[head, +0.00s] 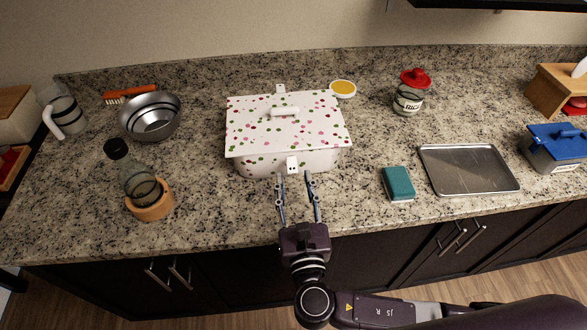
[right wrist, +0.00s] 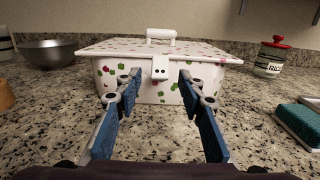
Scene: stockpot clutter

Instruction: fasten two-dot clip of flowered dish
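The flowered dish (head: 250,163) is a white rectangular box with coloured dots, its lid on top with a white handle. A white clip with two dark dots (head: 292,165) hangs at the middle of its near side; it also shows in the right wrist view (right wrist: 160,68). Another white clip (head: 280,89) shows at the far side. My right gripper (head: 295,176) is open in front of the near side. In the right wrist view its blue-padded fingers (right wrist: 158,82) stand either side of the two-dot clip, apart from it. My left gripper is not in view.
A metal bowl (head: 150,114) and a bottle in a wooden holder (head: 150,205) stand to the left. A teal sponge (head: 398,182), a metal tray (head: 467,168) and a red-lidded rice jar (head: 408,98) are to the right. The counter just beside the dish is clear.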

